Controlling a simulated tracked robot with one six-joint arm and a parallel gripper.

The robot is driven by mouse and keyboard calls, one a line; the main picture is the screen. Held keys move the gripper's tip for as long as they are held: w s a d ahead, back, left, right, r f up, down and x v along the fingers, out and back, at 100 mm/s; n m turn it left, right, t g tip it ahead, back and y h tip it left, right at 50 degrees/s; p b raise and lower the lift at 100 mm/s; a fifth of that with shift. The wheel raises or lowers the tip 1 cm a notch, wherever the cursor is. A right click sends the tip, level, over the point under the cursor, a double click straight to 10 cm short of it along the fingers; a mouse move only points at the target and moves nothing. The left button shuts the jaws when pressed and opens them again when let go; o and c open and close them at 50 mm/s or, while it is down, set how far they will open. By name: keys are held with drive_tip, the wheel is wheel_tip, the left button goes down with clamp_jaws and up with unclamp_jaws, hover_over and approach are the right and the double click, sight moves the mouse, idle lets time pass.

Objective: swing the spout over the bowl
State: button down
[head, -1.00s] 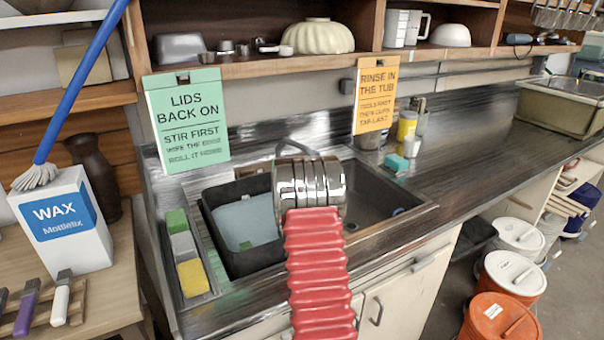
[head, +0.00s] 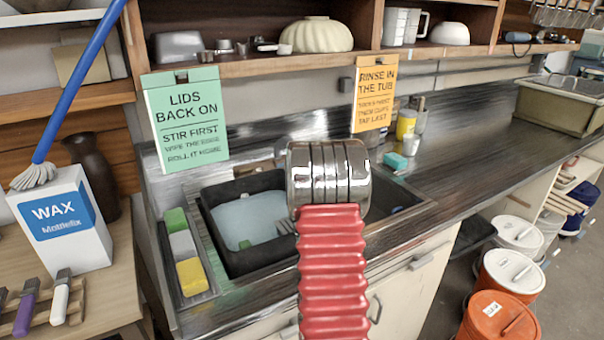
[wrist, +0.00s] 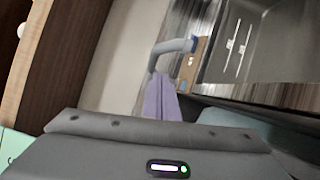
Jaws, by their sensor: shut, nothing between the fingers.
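The grey spout (head: 281,150) shows only as a short curved piece behind my silver wrist in the head view. In the wrist view the bent spout (wrist: 172,46) is clearer, at upper middle. My gripper (wrist: 159,82) shows there as a shut, purplish tapered finger shape close to the spout's lower end; I cannot tell whether they touch. In the head view the gripper is mostly hidden behind my wrist. The sink bowl (head: 398,197) is dark and partly covered by my wrist; a dark basin also shows upper right in the wrist view (wrist: 265,50).
A black tub (head: 238,263) with pale water sits at the sink's left. A sponge tray (head: 200,298) stands left of it. A green sign (head: 186,120) and an orange sign (head: 374,92) hang behind. The counter to the right (head: 470,150) is mostly clear.

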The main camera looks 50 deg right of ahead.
drive_tip(key=w+a+r+m+y, duration=0.1)
drive_tip(key=w+a+r+y, duration=0.15)
drive_tip(key=a, duration=0.45)
drive_tip(key=w+a+r+m+y, duration=0.1)
drive_tip(key=w+a+r+y, duration=0.15)
drive_tip(key=a, duration=0.35)
drive_tip(key=s+a+r+m+g+y, duration=0.1)
drive_tip(key=s+a+r+m+y, duration=0.1)
drive_tip(key=a, duration=0.7)
drive_tip(key=s+a+r+m+g+y, duration=0.1)
drive_tip(key=s+a, duration=0.1)
drive_tip(key=a, duration=0.7)
drive_tip(key=s+a+m+g+y, duration=0.2)
drive_tip(key=s+a+m+y, duration=0.1)
drive_tip(key=s+a, duration=1.05)
drive_tip(key=s+a+f+m+g+y, duration=0.2)
drive_tip(key=s+a+f+m+g, duration=0.1)
drive_tip(key=s+a, duration=0.8)
drive_tip(key=s, duration=0.3)
drive_tip(key=shift+s+f+g, duration=0.2)
drive_tip(key=shift+f+g, duration=0.05)
drive_tip(key=shift+g, duration=0.05)
